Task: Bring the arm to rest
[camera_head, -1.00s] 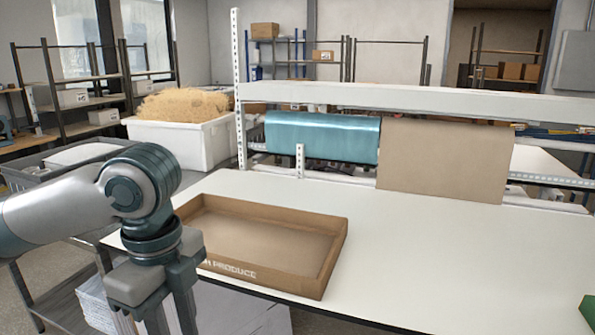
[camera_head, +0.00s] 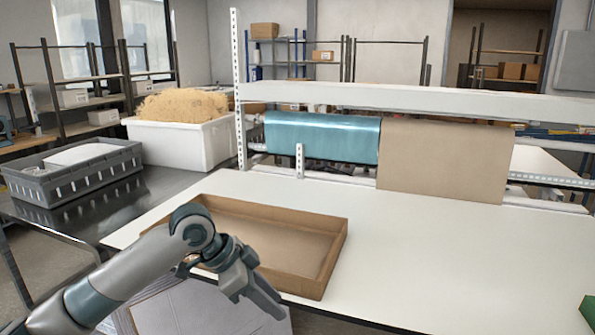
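My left arm comes in from the lower left, with its wrist over the near left corner of the brown cardboard tray (camera_head: 334,262). My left gripper (camera_head: 262,306) points down and to the right in front of the tray's near wall. Its fingers overlap in this view, so I cannot see whether they are apart. I see nothing clearly held in it. The tray lies on the white table (camera_head: 420,255), and the part of its floor that shows is empty. My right gripper is not in view.
A grey crate (camera_head: 80,180) stands on a dark side table at left. A white bin (camera_head: 185,145) holds straw-like filling. Teal and brown paper rolls (camera_head: 445,155) hang at the table's back. A green thing (camera_head: 587,313) is at the right edge. The table's middle is clear.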

